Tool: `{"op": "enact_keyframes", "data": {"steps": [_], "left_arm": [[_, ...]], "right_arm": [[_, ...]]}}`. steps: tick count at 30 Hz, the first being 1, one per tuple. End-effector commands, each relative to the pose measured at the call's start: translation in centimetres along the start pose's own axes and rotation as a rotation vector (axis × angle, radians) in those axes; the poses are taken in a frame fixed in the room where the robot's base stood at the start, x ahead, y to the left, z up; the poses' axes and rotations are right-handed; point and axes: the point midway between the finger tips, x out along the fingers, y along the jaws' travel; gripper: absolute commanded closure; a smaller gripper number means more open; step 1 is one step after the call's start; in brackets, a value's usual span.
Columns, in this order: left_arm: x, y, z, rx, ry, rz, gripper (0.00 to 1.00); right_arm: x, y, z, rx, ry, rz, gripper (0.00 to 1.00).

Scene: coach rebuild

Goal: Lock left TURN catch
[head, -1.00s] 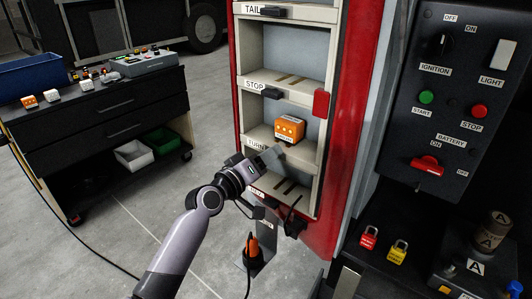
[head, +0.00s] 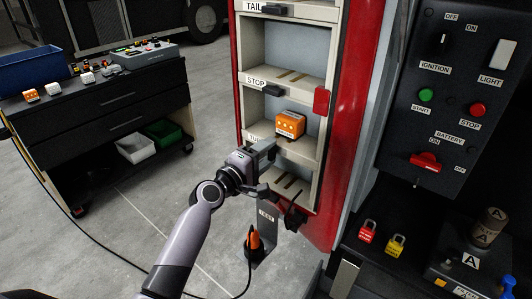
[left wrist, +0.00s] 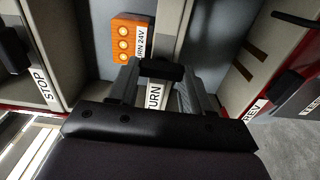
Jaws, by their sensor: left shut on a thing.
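The TURN catch (left wrist: 162,70) is a small black piece on the bay's pale frame, beside the TURN label (left wrist: 153,97). My left gripper (left wrist: 160,78) is shut on the catch, one finger on each side of it in the left wrist view. In the head view my left gripper (head: 266,150) is at the left edge of the TURN bay and hides the catch and part of its label. An orange module (head: 290,125) sits in the TURN bay; it also shows in the left wrist view (left wrist: 128,41). My right gripper is in neither view.
The STOP catch (head: 273,90) and TAIL catch (head: 273,9) are above on the red-edged rack. A black control panel (head: 430,100) stands to the right, with red (head: 367,231) and yellow (head: 395,245) padlocks below it. A black workbench (head: 110,122) is at the left.

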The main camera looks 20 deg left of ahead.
Motion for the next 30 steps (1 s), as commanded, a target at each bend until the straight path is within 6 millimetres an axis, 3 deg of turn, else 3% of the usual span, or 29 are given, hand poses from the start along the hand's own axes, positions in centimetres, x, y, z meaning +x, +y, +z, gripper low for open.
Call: {"op": "enact_keyframes", "data": {"steps": [18,19,21,30], "left_arm": [[-0.03,-0.18,0.05,-0.047,-0.001,-0.003,0.82],[-0.02,-0.18,0.06,-0.047,-0.001,-0.003,0.48],[-0.02,-0.17,0.05,-0.046,-0.001,-0.003,0.26],[-0.05,-0.08,0.03,-0.043,0.0,-0.001,0.26]], "right_arm": [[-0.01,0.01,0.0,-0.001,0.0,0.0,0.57],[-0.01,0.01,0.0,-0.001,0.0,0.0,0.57],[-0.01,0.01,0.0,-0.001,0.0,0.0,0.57],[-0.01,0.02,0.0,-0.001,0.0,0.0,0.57]]}}
